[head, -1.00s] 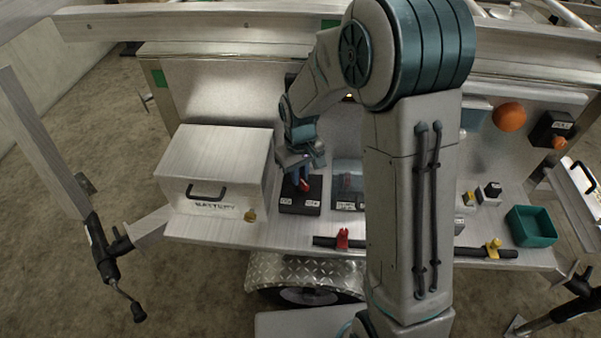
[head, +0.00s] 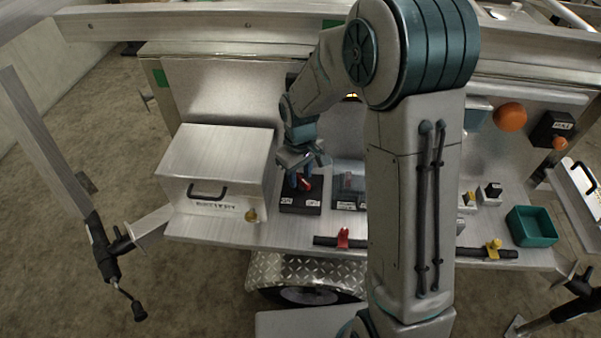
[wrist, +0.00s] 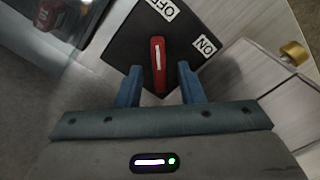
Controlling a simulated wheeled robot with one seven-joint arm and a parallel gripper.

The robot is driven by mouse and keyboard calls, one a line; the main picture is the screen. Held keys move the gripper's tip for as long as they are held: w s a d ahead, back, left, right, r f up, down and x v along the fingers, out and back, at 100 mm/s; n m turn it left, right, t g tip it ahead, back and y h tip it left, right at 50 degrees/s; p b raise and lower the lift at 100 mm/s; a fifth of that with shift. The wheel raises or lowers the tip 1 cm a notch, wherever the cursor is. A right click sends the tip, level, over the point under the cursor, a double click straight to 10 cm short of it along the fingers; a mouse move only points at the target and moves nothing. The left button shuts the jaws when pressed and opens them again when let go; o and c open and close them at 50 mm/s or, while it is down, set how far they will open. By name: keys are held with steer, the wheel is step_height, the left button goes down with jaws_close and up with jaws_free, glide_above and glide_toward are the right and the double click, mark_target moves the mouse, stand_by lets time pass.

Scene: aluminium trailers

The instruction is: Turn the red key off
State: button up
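The red key (wrist: 158,64) stands on a black switch base (wrist: 124,48) with white OFF and ON labels. My gripper (wrist: 160,84) is open, with one blue finger on each side of the key's near end and a visible gap to both. In the head view my gripper (head: 301,182) is just above the black base (head: 300,206), and the red key (head: 306,184) shows partly beside the fingers.
A metal battery box (head: 215,165) stands close on the left, with a brass knob (head: 251,215) at its corner. A clear-covered switch (head: 348,180) sits just right of the base. A red clamp (head: 343,238) is on the black bar in front.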

mark_target(300, 177)
step_height(300, 177, up, 14)
steer(key=p, duration=0.1)
stand_by(0.5)
steer(key=shift+f, duration=0.1)
steer(key=s+d+r+m+t+p, duration=0.1)
steer(key=s+d+r+m+p, duration=0.2)
steer(key=s, duration=0.6)
steer(key=s+d+r+m+t+p, duration=0.1)
steer(key=s+d+r+m+p, duration=0.2)
steer(key=s+d+r, duration=0.3)
steer(key=s+d+m, duration=0.1)
steer(key=s, duration=0.2)
steer(key=shift+s+t+p, duration=0.3)
steer(key=shift+t+p, duration=0.05)
steer(key=shift+t, duration=0.05)
steer(key=shift+d+r, duration=0.1)
